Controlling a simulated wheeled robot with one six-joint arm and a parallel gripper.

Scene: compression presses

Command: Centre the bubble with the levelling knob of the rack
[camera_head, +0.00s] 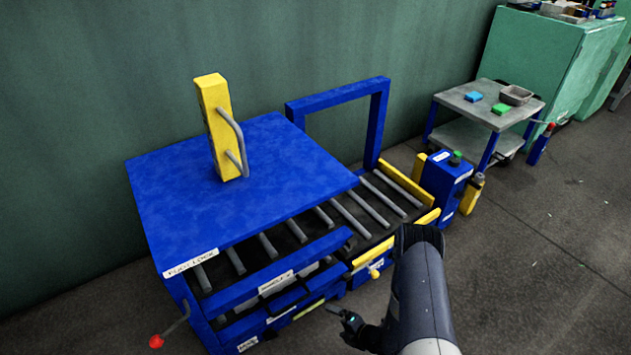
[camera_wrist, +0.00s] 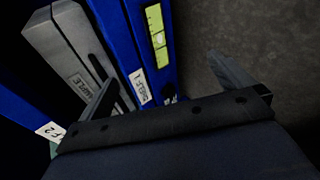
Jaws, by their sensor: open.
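The blue rack (camera_head: 240,210) stands against the wall with rollers under its blue top. A yellow-green level vial (camera_head: 311,308) lies along its lower front rail; it shows closer in the wrist view (camera_wrist: 157,35), with dark lines across it. The bubble's exact place is too small to tell. My gripper (camera_head: 341,313) is open and empty just in front of this rail. In the wrist view my gripper's fingers (camera_wrist: 162,70) are spread on either side of the vial rail's lower end. The levelling knob is not clearly seen; a small dark part there is mostly hidden by my gripper.
A grey block labelled SAMPLE (camera_wrist: 75,55) sits beside the rail. A lever with a red ball (camera_head: 156,341) sticks out at the rack's left. A yellow knob (camera_head: 375,273) is on the roller section's front. A grey cart (camera_head: 452,98) stands behind right.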

